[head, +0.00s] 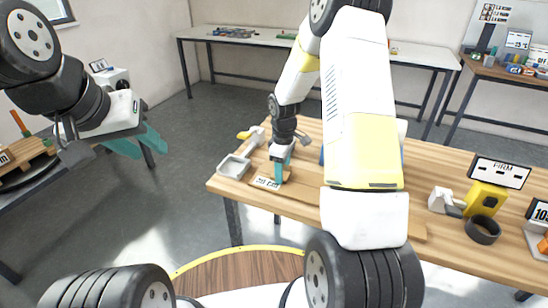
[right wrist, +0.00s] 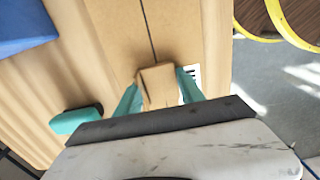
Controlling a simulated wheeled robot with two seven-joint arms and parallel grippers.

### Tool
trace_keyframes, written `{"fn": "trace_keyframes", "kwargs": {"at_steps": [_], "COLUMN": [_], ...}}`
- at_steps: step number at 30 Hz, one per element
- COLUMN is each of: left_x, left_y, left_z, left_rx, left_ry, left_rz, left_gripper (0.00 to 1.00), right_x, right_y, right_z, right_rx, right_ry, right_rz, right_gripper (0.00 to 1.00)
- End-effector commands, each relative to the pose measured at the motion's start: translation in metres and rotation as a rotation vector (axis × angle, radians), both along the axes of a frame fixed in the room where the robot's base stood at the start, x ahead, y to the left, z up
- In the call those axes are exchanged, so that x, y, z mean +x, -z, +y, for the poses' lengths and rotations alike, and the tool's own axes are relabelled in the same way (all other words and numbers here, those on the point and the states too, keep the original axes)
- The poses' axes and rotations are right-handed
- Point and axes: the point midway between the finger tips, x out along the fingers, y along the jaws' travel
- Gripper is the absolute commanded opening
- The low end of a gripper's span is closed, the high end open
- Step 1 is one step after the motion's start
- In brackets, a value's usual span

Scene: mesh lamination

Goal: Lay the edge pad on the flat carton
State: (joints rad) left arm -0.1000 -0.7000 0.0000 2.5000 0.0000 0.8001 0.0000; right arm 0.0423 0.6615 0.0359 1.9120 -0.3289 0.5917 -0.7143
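The flat carton (head: 302,194) is a thin brown board lying on the wooden table, partly hidden by my right arm in the head view. In the right wrist view the carton (right wrist: 196,30) shows a dark seam along it and a white label. My right gripper (head: 279,172) points down over the carton's left end. In the right wrist view its teal fingers (right wrist: 158,88) stand on both sides of a small tan block, the edge pad (right wrist: 158,82), and appear to touch it. Whether the pad touches the carton is unclear. My left gripper (head: 140,143) is open and empty, off the table.
A grey tray (head: 234,167) stands at the table's left edge. A blue object (right wrist: 25,25) and a teal object (right wrist: 76,120) lie beside the carton. A tape roll (head: 483,230) and a yellow device (head: 485,199) stand at the right.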

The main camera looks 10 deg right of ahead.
Motion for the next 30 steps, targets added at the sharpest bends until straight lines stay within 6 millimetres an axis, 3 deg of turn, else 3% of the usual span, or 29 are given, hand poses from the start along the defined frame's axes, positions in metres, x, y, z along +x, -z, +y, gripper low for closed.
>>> {"fn": "trace_keyframes", "kwargs": {"at_steps": [1,3,14,17,30], "left_x": [0.000,0.000,0.000,0.000,0.000], "left_y": [0.000,0.000,0.000,0.000,0.000], "left_z": [0.000,0.000,0.000,0.000,0.000], "left_rx": [0.000,0.000,0.000,0.000,0.000], "left_ry": [0.000,0.000,0.000,0.000,0.000], "left_rz": [0.000,0.000,0.000,0.000,0.000], "left_gripper": [0.36,0.36,0.36,0.36,0.36], "right_x": [0.000,0.000,0.000,0.001,0.001], "right_y": [0.000,0.000,-0.004,-0.016,-0.104], "right_z": [0.000,0.000,0.000,0.000,0.000], "right_rx": [0.000,0.000,-0.001,0.000,-0.001], "right_ry": [0.000,0.000,0.000,0.000,0.000], "right_rz": [0.000,0.000,-0.001,-0.004,-0.004], "right_gripper": [0.56,0.66,0.66,0.66,0.66]}}
